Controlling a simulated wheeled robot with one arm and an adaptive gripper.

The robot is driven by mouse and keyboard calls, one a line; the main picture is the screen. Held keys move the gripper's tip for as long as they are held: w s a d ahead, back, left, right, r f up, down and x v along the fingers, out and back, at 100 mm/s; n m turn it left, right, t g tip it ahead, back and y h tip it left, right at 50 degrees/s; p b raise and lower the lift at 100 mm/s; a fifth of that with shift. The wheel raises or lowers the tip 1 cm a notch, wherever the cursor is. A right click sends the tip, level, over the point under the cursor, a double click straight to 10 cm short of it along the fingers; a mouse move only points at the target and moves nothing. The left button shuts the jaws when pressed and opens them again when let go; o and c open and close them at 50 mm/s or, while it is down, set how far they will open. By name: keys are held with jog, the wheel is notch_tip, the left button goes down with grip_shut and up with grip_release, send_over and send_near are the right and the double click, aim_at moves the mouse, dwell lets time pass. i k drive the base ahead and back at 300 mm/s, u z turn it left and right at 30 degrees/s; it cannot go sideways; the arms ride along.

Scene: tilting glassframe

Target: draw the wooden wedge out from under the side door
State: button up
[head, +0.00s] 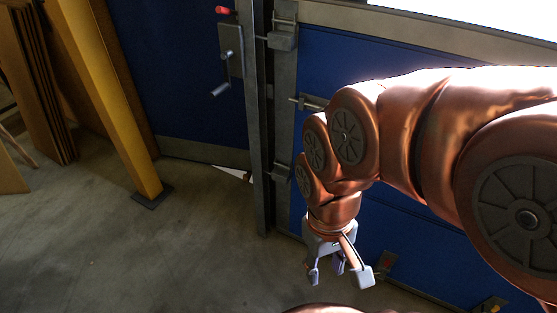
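The wooden wedge cannot be made out with certainty. A small pale, pointed shape (232,172) with a darker end lies at floor level under the right end of the left blue door (185,85). It may be the wedge or light through a gap. My gripper (338,274) hangs at the centre right, in front of the right blue door panels (330,65). Its fingers are spread and nothing shows between them. It is apart from the pale shape, to its right and lower in the picture.
A dark steel post (260,150) stands between the pale shape and my gripper. A yellow post (115,100) on a dark base plate stands at left, with wooden boards (40,90) behind it. A crank handle (221,89) juts from the left door. The concrete floor (150,255) at lower left is clear.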

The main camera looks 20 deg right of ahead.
aim_at(246, 178)
jog(key=u, duration=0.15)
jog(key=i, duration=1.2)
jog(key=u, duration=0.4)
jog(key=i, duration=1.8)
jog(key=z, duration=0.4)
